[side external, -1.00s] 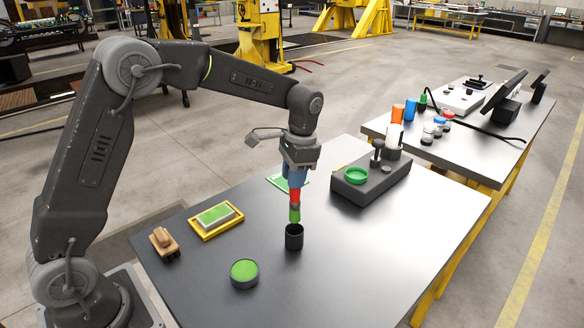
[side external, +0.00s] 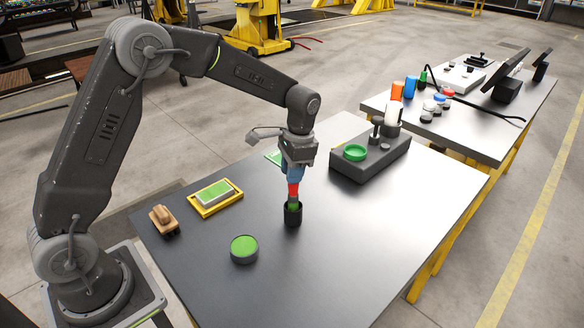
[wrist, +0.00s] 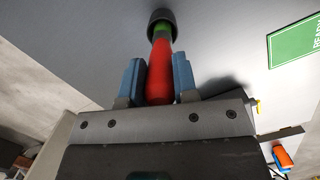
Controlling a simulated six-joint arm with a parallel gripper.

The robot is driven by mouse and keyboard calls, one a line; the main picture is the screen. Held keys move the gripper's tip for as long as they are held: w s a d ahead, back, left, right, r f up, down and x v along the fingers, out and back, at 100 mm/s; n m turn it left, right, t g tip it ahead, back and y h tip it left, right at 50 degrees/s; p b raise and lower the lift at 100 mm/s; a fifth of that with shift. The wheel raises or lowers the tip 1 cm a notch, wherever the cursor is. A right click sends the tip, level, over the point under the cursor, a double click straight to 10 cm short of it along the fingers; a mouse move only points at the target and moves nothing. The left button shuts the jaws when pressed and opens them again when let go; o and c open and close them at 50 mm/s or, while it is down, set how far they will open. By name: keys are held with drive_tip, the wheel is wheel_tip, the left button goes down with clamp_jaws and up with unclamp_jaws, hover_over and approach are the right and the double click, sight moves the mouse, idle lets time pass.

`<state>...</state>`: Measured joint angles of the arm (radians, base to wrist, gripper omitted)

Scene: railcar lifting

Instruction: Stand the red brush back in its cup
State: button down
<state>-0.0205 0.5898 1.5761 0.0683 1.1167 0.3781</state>
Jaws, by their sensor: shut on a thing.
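The red brush (side external: 293,188) has a red handle and a green lower end. It is upright, and its green end is at the mouth of the black cup (side external: 293,217), with the lowest part hidden inside. My gripper (side external: 295,177) has blue fingers shut on the red handle above the cup. In the wrist view my gripper (wrist: 158,85) has a finger on each side of the red brush (wrist: 160,72). The brush's green end meets the dark cup (wrist: 161,17) at the top of that view. How deep the brush sits cannot be told.
A round green-topped container (side external: 244,248) stands in front left of the cup. A yellow tray (side external: 216,198) and a wooden-handled brush (side external: 164,219) lie to the left. A dark block with a green ring (side external: 355,152) stands behind right. The table's right front is clear.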

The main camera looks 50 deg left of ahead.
drive_tip(key=shift+f, duration=1)
idle(0.5)
drive_tip(key=c, duration=0.8)
unclamp_jaws()
wheel_tip(320, 180, up, 14)
drive_tip(key=w, duration=0.2)
drive_tip(key=s+d+r+n+t, duration=0.1)
drive_tip(key=s+r+t, duration=0.15)
drive_tip(key=s, duration=0.35)
drive_tip(key=s+r+n+t, duration=0.1)
drive_tip(key=s+r, duration=0.3)
drive_tip(key=s, duration=0.2)
drive_tip(key=s+d+f+n+t, duration=0.1)
drive_tip(key=s+f+n+t, duration=0.1)
drive_tip(key=s, duration=1.3)
drive_tip(key=shift+s+f+t+h, duration=0.2)
drive_tip(key=shift+f+t+h, duration=0.1)
drive_tip(key=shift+f+t, duration=0.5)
drive_tip(key=shift+r, duration=0.1)
